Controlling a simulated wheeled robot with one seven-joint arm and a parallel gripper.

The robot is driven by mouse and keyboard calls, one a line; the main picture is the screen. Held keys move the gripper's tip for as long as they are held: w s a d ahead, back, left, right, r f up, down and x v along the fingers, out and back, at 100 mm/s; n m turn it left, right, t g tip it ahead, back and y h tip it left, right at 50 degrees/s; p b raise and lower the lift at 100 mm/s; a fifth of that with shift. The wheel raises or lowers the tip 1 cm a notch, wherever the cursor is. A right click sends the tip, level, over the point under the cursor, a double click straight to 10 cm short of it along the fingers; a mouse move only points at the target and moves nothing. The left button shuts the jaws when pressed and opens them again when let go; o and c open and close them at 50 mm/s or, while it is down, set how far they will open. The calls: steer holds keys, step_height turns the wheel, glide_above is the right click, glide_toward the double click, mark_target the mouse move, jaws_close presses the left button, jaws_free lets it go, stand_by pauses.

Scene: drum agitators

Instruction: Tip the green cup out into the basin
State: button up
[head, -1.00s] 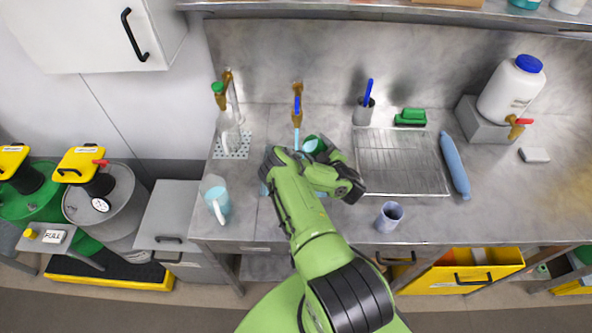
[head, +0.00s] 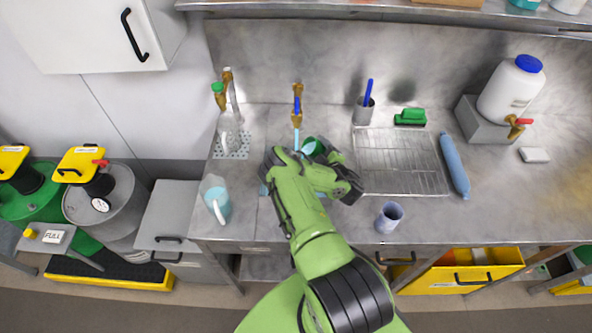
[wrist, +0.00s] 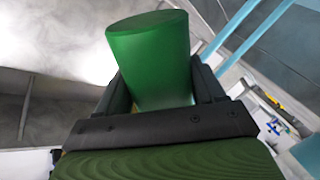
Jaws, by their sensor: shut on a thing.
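The green cup (head: 313,146) shows just behind my gripper in the head view, partly covered by it. In the wrist view the green cup (wrist: 150,62) sits between the two dark fingers of my gripper (wrist: 163,88), which is shut on it. The cup looks tilted; its contents cannot be seen. The basin (head: 263,189) shows only as small light-blue patches beside and under my arm, mostly hidden. A brass tap with a blue handle (head: 297,104) stands behind the cup, with a light-blue stream below it.
A light-blue jug (head: 216,201) stands left and a grey-blue cup (head: 389,217) stands front right on the counter. A wire drying rack (head: 402,178), a blue roll (head: 454,165) and a green brush (head: 410,117) lie to the right. A clear bottle (head: 229,130) stands back left.

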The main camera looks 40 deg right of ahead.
steer(key=shift+d+r+n, duration=0.1)
steer(key=shift+r+n, duration=0.2)
steer(key=shift+n, duration=0.2)
stand_by(0.7)
steer(key=shift+f, duration=0.1)
steer(key=shift+a+f+n+g+h+b, duration=0.1)
steer(key=shift+f+n+g+h+b, duration=0.2)
steer(key=shift+n+b, duration=0.8)
steer(key=shift+a+f+n+g+h+b, duration=0.1)
steer(key=shift+f+n+h+b, duration=0.2)
steer(key=shift+b, duration=1.45)
stand_by(0.8)
steer(key=shift+w+a+f+n+b, duration=0.15)
steer(key=shift+a+f+n+b, duration=0.2)
steer(key=shift+f+b, duration=0.45)
steer(key=shift+w+a+f+n+b, duration=0.15)
steer(key=shift+a+f+n+b, duration=0.25)
steer(key=shift+b, duration=0.7)
steer(key=shift+a+f+n+h+b, duration=0.1)
steer(key=shift+f+n+h+b, duration=0.35)
steer(key=shift+b, duration=0.6)
